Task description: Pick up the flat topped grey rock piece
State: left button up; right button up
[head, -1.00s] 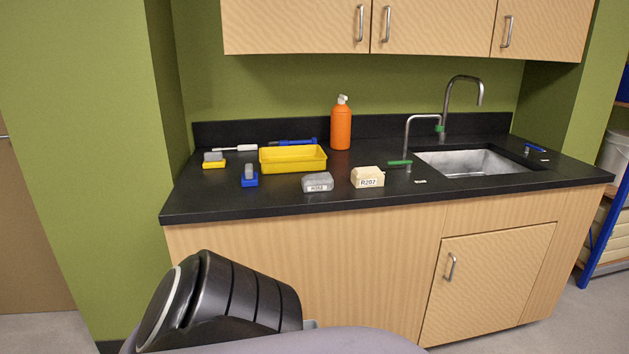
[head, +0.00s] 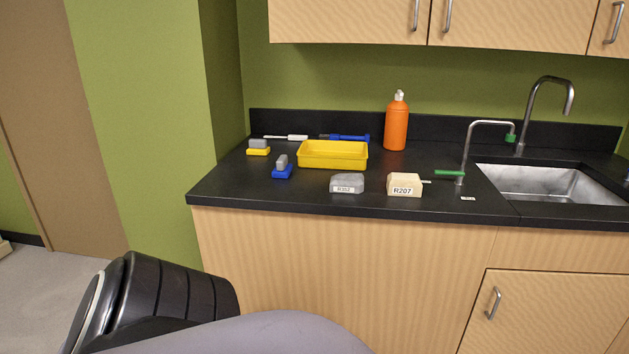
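The flat-topped grey rock piece (head: 347,182) lies near the front edge of the black counter (head: 240,193), with a white label on its front face. A cream block (head: 404,184) labelled R207 sits just to its right. Neither gripper shows in the head view. A black and grey part of my own arm fills the bottom left, well in front of the counter and apart from the rock.
A yellow tray (head: 333,162) lies behind the rock. Grey pieces on yellow (head: 258,151) and blue (head: 282,172) bases stand left.

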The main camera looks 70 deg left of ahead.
aim_at(341, 183)
jog(key=i+u, duration=0.2)
jog(key=u, duration=0.15)
jog(key=i+l+u, duration=0.15)
jog(key=u, duration=0.2)
jog(key=i+l+u, duration=0.1)
jog(key=u, duration=0.25)
